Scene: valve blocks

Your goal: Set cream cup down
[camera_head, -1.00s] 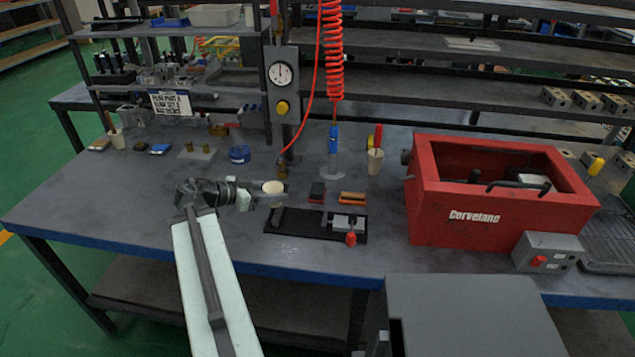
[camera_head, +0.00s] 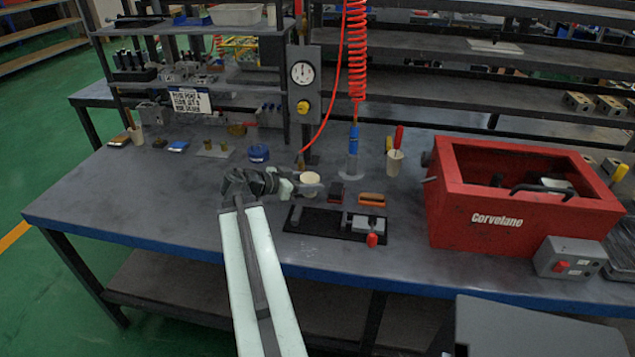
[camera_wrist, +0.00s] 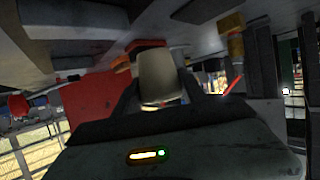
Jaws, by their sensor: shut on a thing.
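The cream cup (camera_head: 310,178) is small and round, and sits at the end of my arm in the head view. My gripper (camera_head: 309,188) is shut on it. In the wrist view the cream cup (camera_wrist: 160,75) stands between the two fingers of my gripper (camera_wrist: 162,98), which press on its sides. The cup is over the grey workbench (camera_head: 200,220), left of the small black and orange blocks. I cannot tell whether its base touches the bench top.
A black fixture plate (camera_head: 328,221) with a red knob lies just in front of the cup. A red Corvelane box (camera_head: 480,215) stands to the right. The front left bench is clear.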

